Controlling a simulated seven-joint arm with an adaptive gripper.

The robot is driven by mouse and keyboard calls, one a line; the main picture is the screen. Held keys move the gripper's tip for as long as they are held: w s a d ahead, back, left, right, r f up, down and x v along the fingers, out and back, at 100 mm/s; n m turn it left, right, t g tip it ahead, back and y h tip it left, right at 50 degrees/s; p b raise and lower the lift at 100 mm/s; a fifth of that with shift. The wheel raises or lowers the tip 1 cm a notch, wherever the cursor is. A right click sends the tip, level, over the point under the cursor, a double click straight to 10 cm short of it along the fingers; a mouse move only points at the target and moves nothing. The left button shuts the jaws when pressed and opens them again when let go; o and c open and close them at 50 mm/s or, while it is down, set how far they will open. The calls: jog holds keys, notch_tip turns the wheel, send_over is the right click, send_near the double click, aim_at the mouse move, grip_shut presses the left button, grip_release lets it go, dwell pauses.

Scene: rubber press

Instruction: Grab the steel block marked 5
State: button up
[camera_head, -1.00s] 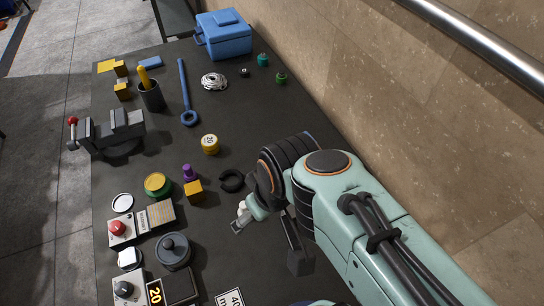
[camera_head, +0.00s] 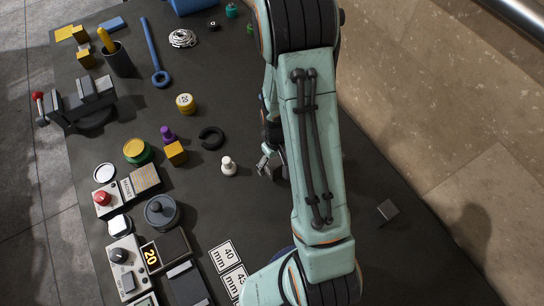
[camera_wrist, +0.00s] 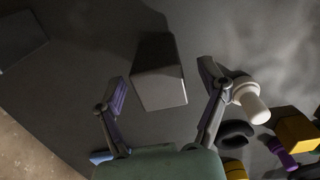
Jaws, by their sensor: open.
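A grey metal block (camera_wrist: 158,75) lies on the dark table between the two spread fingers of my gripper (camera_wrist: 165,100) in the wrist view. The fingers are apart from its sides. No number can be read on it, so I cannot tell whether it is marked 5. In the head view my arm hides this block, and my gripper (camera_head: 272,165) shows only partly beside the arm. Another small grey block (camera_head: 388,211) lies right of my arm; a grey shape (camera_wrist: 18,38) at the upper left of the wrist view may be the same one.
A white knobbed piece (camera_wrist: 250,100) stands close beside my gripper's right finger. A black ring (camera_head: 211,138), an orange cube (camera_head: 176,153) and a purple piece (camera_head: 168,135) stand farther left. Labelled plates (camera_head: 224,256) lie nearer. The stone wall (camera_head: 430,130) borders the table on the right.

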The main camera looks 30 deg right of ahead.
jog(key=shift+f, duration=1.4)
jog(key=c, duration=1.3)
jog(key=shift+r, duration=0.1)
